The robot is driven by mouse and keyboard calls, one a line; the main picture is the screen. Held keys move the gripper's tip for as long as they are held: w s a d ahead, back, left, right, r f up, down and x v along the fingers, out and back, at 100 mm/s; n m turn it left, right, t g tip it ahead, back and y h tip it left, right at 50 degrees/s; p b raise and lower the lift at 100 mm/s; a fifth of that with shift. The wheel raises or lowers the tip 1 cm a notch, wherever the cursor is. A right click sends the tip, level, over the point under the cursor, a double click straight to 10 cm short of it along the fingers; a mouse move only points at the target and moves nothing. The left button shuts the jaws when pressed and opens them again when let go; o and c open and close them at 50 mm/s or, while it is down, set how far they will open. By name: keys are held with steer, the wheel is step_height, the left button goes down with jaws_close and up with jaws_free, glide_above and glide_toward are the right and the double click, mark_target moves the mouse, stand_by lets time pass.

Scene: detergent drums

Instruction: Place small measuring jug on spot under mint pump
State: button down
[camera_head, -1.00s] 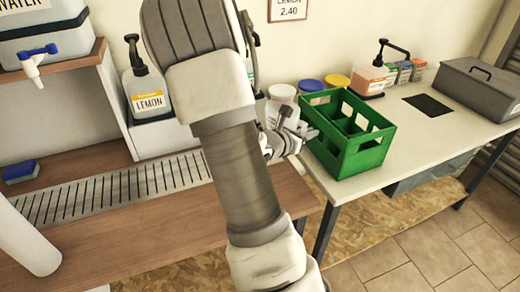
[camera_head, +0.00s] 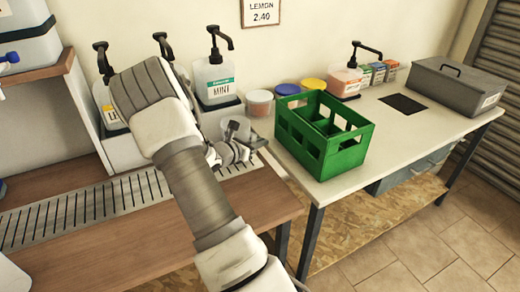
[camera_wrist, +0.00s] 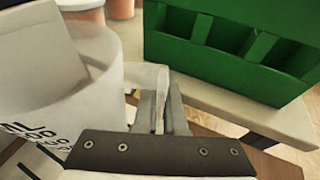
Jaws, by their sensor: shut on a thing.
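The mint pump (camera_head: 215,78) is a pale bottle with a green MINT label and a black pump top, standing on a white ledge at the back. The small measuring jug (camera_wrist: 70,75) is whitish and translucent with dark scale marks; it fills the left of the wrist view. My gripper (camera_wrist: 160,115) is shut on the jug's handle. In the head view my gripper (camera_head: 240,150) is in front of the mint pump, above the right end of the slotted drip grate (camera_head: 95,200).
A green crate (camera_head: 315,160) stands on the pale table right of my gripper. Lidded tubs (camera_head: 287,90), an orange pump bottle (camera_head: 346,80) and a grey box (camera_head: 455,85) stand behind and right. A lemon pump bottle (camera_head: 108,108) is partly behind my arm.

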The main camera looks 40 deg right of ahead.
steer(key=shift+f, duration=0.85)
steer(key=shift+f, duration=0.1)
steer(key=shift+f+b, duration=0.2)
steer(key=shift+b, duration=0.15)
steer(key=c, duration=1)
jaws_free()
steer(key=shift+r, duration=0.1)
steer(key=shift+r, duration=0.1)
